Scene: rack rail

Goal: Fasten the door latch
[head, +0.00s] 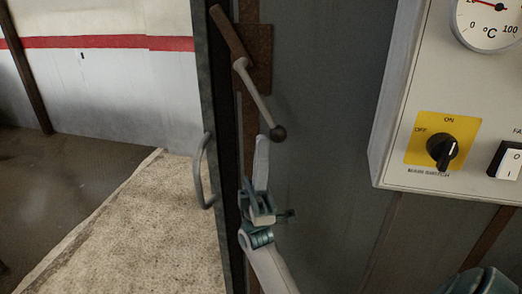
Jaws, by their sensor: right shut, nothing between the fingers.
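The latch has a rusty brown bar (230,36) and a rusty plate (260,58) near the door's edge. My right gripper (258,187) is below the knob, shut and empty. I see no grip on the lever. Whether it touches the door is unclear. My left gripper is out of view.
A white control box (405,150) stands out at the right with a dial (489,22), a black rotary switch (442,147) and a rocker switch (507,161). A pale floor strip (140,225) lies left of the door. The grey panel (335,110) between latch and box is clear.

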